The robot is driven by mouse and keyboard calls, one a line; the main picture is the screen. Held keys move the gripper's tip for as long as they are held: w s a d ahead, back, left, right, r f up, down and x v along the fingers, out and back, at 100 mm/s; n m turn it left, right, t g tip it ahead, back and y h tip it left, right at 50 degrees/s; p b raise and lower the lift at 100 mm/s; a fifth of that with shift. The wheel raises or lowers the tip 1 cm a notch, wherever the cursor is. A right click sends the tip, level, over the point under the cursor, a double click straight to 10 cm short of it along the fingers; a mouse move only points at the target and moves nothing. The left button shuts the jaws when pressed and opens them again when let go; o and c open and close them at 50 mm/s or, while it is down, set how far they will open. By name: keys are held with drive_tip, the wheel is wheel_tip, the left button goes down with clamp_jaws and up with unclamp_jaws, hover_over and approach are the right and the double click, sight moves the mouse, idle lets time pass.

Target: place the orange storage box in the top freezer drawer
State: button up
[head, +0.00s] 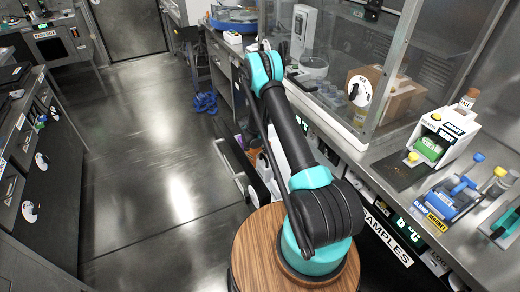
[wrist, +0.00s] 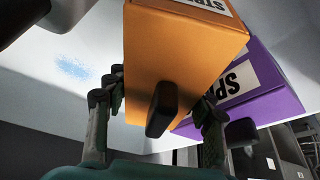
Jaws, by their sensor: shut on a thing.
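The orange storage box (wrist: 175,50) fills the upper middle of the wrist view, with a dark handle on its near face and a white label partly cut off at the top. My gripper (wrist: 161,92) has one finger on each side of this box and is shut on it. A purple box (wrist: 265,85) with a white label is close beside it on the right. A pale surface with a blue speckled patch (wrist: 75,68) lies behind them. An open drawer (head: 238,172) shows there.
A grey counter (head: 395,175) with a glass enclosure and several instruments runs along the right. Blue sandals (head: 205,103) lie on the floor (head: 150,160), which is broadly clear at left. A dark cabinet (head: 55,160) stands at the far left.

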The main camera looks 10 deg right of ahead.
drive_tip(key=o, duration=1.1)
drive_tip(key=shift+f, duration=0.1)
drive_tip(key=shift+o, duration=0.2)
drive_tip(key=v, duration=1.2)
drive_tip(key=s+d+r+n+y, duration=0.1)
drive_tip(key=s+d+r+n, duration=0.2)
drive_tip(key=s+r, duration=0.65)
drive_tip(key=s+d+r+n+y, duration=0.1)
drive_tip(key=s+d+r+n, duration=0.1)
drive_tip(key=s+r, duration=0.75)
drive_tip(key=s+r+n, duration=0.2)
drive_tip(key=s, duration=0.8)
drive_tip(key=s+d+r+n+t+y, duration=0.1)
drive_tip(key=s+r+n, duration=0.2)
drive_tip(key=s, duration=0.8)
drive_tip(key=shift+d+r, duration=0.2)
drive_tip(key=shift+d, duration=0.05)
drive_tip(key=shift+w, duration=0.1)
